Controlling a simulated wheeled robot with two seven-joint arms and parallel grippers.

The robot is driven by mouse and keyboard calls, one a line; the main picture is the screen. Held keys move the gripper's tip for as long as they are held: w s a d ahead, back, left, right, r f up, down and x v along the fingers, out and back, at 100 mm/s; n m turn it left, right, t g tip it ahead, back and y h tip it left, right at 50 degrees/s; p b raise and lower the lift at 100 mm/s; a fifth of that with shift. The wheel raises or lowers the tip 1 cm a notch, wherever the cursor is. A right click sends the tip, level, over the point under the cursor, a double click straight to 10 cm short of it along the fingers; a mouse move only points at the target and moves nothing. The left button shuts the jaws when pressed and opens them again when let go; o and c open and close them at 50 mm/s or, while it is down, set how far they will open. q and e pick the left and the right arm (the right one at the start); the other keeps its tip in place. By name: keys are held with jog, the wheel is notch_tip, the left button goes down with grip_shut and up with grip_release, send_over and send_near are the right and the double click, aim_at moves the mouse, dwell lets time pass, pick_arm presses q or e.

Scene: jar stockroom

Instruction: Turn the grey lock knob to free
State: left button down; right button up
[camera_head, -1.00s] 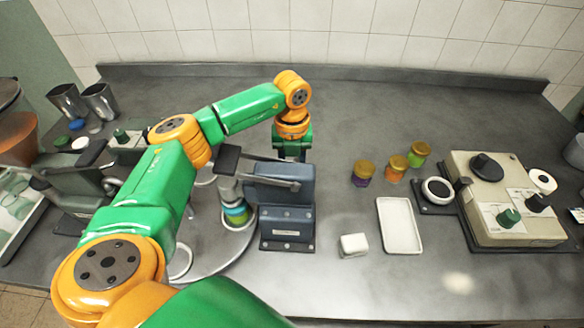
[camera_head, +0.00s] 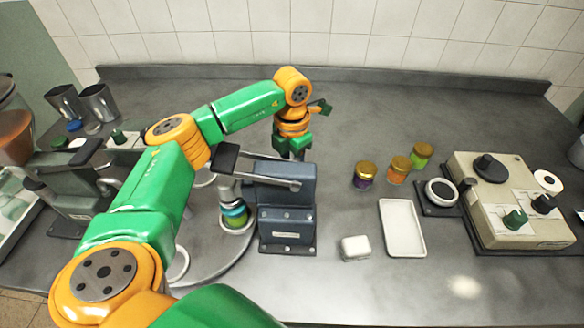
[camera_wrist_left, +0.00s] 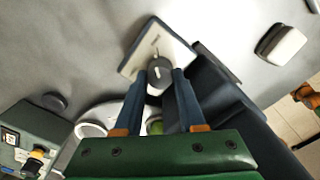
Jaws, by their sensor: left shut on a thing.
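In the left wrist view, the grey lock knob (camera_wrist_left: 160,74) is a dark round knob with a short pale mark on top. It sits on a pale rectangular plate (camera_wrist_left: 184,47) with small lettering that I cannot read. My left gripper (camera_wrist_left: 162,82) is shut on the knob, with one blue finger on each side. In the head view, my left gripper (camera_head: 293,154) points down behind the blue-grey press (camera_head: 287,195). The press hides the knob and the fingertips there. My right gripper is not in view.
A jar (camera_head: 235,214) stands under the press arm, on a round grey table (camera_head: 215,262). To the right are a white block (camera_head: 355,247), a white tray (camera_head: 403,228), several lidded jars (camera_head: 365,175) and a beige control box (camera_head: 510,200). The back counter is clear.

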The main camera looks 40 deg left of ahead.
pick_arm(q)
jog(key=shift+r+m, duration=0.1)
jog(key=shift+m, duration=0.7)
jog(key=shift+w, duration=0.1)
jog(key=c, duration=0.5)
grip_release()
notch_tip(320, 180, up, 7)
jog(key=shift+r+b, duration=0.1)
jog(key=shift+b, duration=0.75)
jog(key=shift+a, duration=0.1)
